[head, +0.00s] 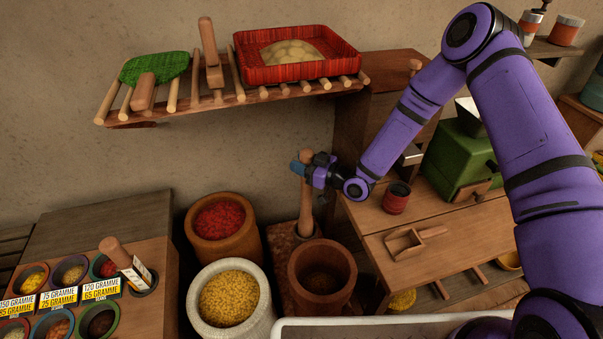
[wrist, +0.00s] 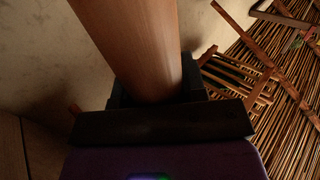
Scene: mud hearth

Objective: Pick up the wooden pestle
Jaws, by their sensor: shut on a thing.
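A tall wooden pestle (head: 306,209) stands upright in the head view, its lower end in a dark round opening in a reddish-brown block (head: 283,243). My gripper (head: 303,164) is shut on its upper part, just below the rounded top. In the wrist view the pestle's smooth brown shaft (wrist: 132,45) rises from between the dark fingers (wrist: 155,92). The fingertips are mostly hidden there. I cannot tell whether the pestle's bottom rests on anything.
A wooden mortar (head: 322,272), a pot of red spice (head: 218,243) and a pale pot of yellow grain (head: 228,320) stand close by. A red cup (head: 396,198) and a wooden scoop (head: 408,243) are on the bench at right. A slatted shelf (head: 219,97) hangs above.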

